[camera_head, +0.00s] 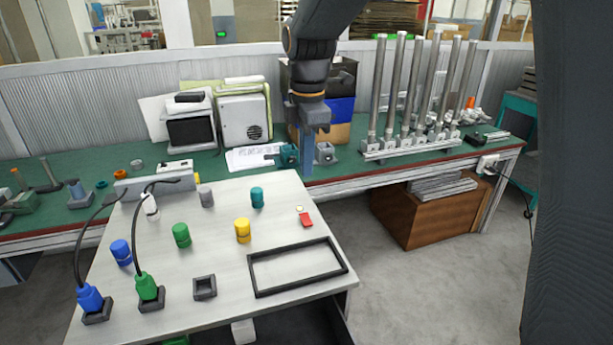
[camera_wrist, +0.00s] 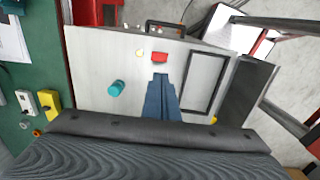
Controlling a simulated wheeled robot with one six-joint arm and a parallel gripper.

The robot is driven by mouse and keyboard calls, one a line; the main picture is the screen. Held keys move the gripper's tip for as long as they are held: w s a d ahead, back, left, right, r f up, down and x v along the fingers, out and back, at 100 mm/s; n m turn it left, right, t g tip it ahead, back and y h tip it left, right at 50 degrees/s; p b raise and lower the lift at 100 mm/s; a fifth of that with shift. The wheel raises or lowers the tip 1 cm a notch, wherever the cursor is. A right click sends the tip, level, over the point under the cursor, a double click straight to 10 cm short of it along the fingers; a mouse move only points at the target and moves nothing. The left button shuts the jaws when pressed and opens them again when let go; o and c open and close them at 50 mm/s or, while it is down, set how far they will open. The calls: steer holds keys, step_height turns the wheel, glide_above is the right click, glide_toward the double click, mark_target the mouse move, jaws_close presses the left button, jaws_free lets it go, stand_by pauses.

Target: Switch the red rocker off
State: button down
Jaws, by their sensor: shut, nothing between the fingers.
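The red rocker (camera_head: 306,219) is a small red block on the white table's top, near the right side in the head view. A small pale yellow round piece (camera_head: 299,209) sits just behind it. In the wrist view the red rocker (camera_wrist: 159,57) lies just beyond my fingertips, with the yellow piece (camera_wrist: 140,54) to its left. My gripper (camera_head: 308,178) is shut and empty, pointing down above the table's back edge. In the wrist view my gripper (camera_wrist: 160,76) appears as blue fingers close together, apart from the rocker. Which way the rocker is tipped is too small to tell.
A black rectangular frame (camera_head: 255,279) lies right of a small black square socket (camera_head: 204,288). Yellow (camera_head: 242,231), teal (camera_head: 257,197) and green (camera_head: 181,235) cylinders stand nearby. Blue (camera_head: 90,297) and green (camera_head: 147,286) plugs with cables stand at left. A green bench (camera_head: 350,160) runs behind.

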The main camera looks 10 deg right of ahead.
mark_target(305, 215)
steer(key=shift+r+b, duration=0.1)
steer(key=shift+b, duration=0.2)
steer(key=shift+s+d+r+t+b, duration=0.1)
steer(key=shift+s+d+t+b, duration=0.15)
steer(key=shift+t+b, duration=0.35)
steer(key=f+p, duration=0.1)
steer(key=f, duration=0.3)
steer(key=w+f+p, duration=0.1)
steer(key=f, duration=0.4)
steer(key=w+f+p, duration=0.1)
steer(key=f, duration=0.3)
steer(key=shift+w+a+f, duration=0.2)
steer(key=shift+w+f, duration=0.05)
steer(key=shift+f, duration=0.15)
steer(key=shift+p, duration=0.3)
